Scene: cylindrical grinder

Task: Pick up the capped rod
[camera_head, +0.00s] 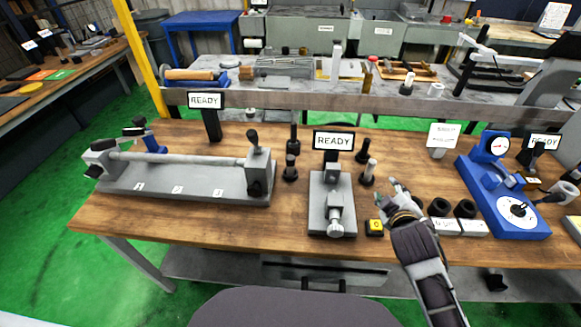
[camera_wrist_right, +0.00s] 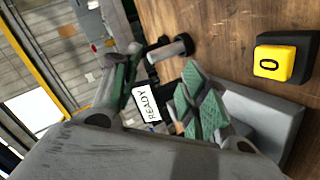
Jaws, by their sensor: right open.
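A short metal rod with a black base, which looks like the capped rod (camera_head: 370,167), stands upright on the wooden bench, right of the middle grey fixture. In the right wrist view a metal rod with dark ends (camera_wrist_right: 170,49) shows just beyond my fingers. My right gripper (camera_head: 386,193) is near the rod, to its lower right in the head view. In the wrist view its green-padded fingers (camera_wrist_right: 163,85) are apart, with nothing held between them. My left gripper is not in view.
The grey fixture (camera_head: 320,207) with a READY sign (camera_head: 333,140) stands left of my gripper. A yellow-topped button (camera_head: 375,226) is beside it. Black cylinders (camera_head: 291,168) stand left of the fixture. Black rings (camera_head: 439,207) and a blue gauge stand (camera_head: 527,222) are to the right.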

